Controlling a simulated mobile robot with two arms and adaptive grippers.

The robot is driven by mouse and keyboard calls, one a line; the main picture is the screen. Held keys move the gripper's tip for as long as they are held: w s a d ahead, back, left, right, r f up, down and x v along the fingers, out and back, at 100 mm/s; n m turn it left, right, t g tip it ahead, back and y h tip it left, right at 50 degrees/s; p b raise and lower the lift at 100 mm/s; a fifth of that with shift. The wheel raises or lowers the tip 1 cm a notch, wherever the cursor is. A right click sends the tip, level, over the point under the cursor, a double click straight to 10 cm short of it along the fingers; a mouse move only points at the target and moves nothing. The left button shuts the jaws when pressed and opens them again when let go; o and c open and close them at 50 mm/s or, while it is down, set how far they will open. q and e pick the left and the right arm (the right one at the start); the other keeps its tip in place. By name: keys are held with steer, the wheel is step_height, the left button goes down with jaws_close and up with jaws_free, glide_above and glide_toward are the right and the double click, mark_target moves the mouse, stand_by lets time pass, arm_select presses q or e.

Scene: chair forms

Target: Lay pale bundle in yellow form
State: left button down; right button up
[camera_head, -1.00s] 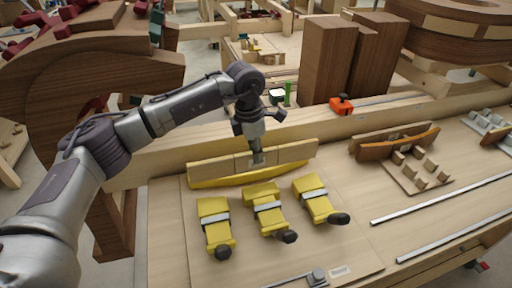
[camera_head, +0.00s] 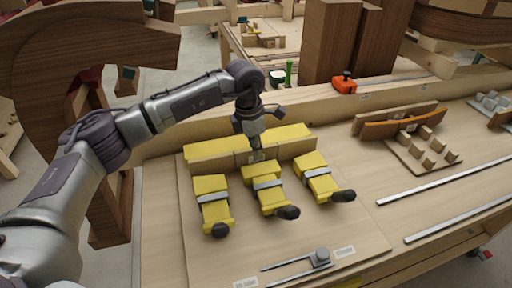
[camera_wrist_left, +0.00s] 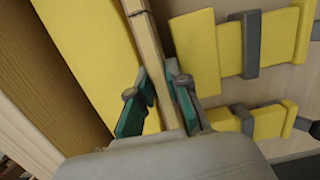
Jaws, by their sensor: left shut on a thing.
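The pale bundle (camera_head: 212,163) is a long stack of light wooden strips. My left gripper (camera_head: 256,153) is shut on its middle. In the left wrist view the bundle (camera_wrist_left: 149,45) runs between the gripper's teal fingers (camera_wrist_left: 158,97). The yellow form (camera_head: 215,142) is a long block at the back of the board. Its top shows just behind the bundle, and the bundle hides its front face. The form also shows in the left wrist view (camera_wrist_left: 95,60), alongside the bundle. I cannot tell whether bundle and form touch. My right gripper is not in view.
Three yellow clamps with grey bands, left (camera_head: 212,208), middle (camera_head: 268,188) and right (camera_head: 320,178), stand close in front of the bundle. An orange form (camera_head: 400,127) with wooden blocks lies to the right. An orange-red tool (camera_head: 344,84) rests on the beam behind.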

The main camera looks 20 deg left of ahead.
arm_select(q)
steer(key=shift+f, duration=0.15)
stand_by(0.3)
steer(key=c, duration=1.1)
jaws_free()
steer(key=shift+o, duration=0.2)
